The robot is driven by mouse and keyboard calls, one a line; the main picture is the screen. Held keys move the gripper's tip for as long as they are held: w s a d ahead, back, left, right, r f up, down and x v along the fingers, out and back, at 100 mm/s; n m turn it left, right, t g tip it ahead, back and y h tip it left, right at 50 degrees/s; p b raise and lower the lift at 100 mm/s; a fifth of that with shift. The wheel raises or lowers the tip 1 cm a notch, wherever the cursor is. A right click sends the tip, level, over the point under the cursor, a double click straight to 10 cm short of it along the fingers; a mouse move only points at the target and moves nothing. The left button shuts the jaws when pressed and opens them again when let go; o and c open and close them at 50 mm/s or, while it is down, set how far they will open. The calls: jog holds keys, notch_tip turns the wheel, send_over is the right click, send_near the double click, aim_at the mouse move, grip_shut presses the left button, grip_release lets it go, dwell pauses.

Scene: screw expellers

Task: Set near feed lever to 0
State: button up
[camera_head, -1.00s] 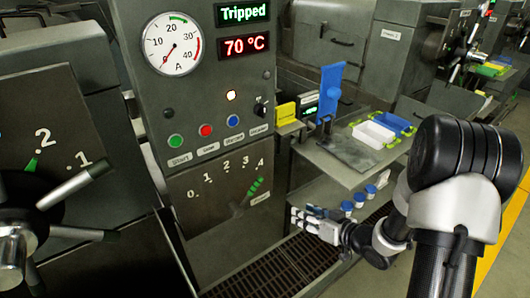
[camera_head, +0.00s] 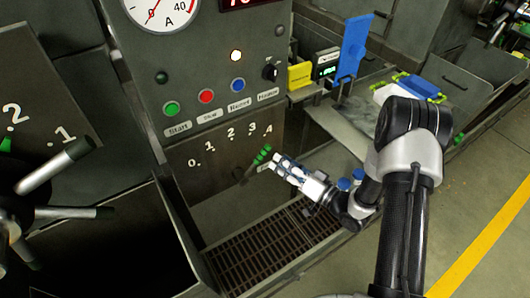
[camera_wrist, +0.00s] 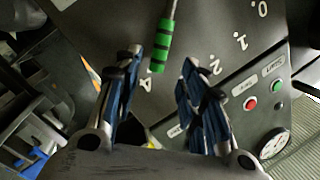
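In the wrist view my gripper (camera_wrist: 158,68) is open, with two dark blue fingers apart. The lever's green grip (camera_wrist: 162,45) shows in the gap at the fingertips, with no clear sign of contact. The shaft runs away toward the top of that view.
Above the scale are the green (camera_head: 172,109), red (camera_head: 207,97) and blue (camera_head: 238,86) buttons and a black knob (camera_head: 270,72). A yellow block (camera_head: 300,75) juts out at right. A floor grate (camera_head: 255,255) lies below. A spoked handwheel (camera_head: 22,215) is at left.

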aim_at(265, 152)
jog(key=b+x, duration=0.1)
jog(key=x, duration=0.7)
jog(key=shift+w, duration=0.1)
jog(key=shift+d, duration=0.1)
jog(key=shift+c, duration=0.2)
grip_shut()
